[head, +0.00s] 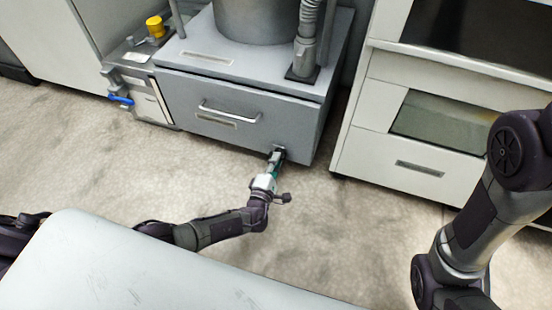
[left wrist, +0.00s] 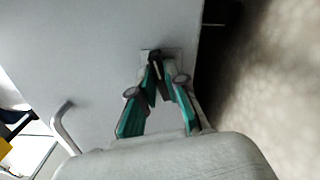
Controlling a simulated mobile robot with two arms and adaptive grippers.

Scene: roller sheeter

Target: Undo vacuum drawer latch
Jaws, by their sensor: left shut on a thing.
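The grey vacuum drawer (head: 180,103) is closed under a metal cylinder, with a bar handle (head: 228,112) on its front. The drawer latch (head: 278,150) is a small dark fitting on a plate near the drawer's lower right corner. My left gripper (head: 274,160) is at the latch. In the left wrist view, the green-padded fingers of my left gripper (left wrist: 155,75) converge on the dark latch, and the latch plate (left wrist: 177,57) shows behind them. The fingertips cover much of the latch, so its exact position is hidden. My right gripper is not in view.
A white cabinet (head: 395,168) with a window stands to the right, across a narrow gap. A small unit with a blue-handled valve (head: 121,99) and a yellow knob (head: 155,27) stands at the left. The floor (head: 120,170) in front of the drawer is clear.

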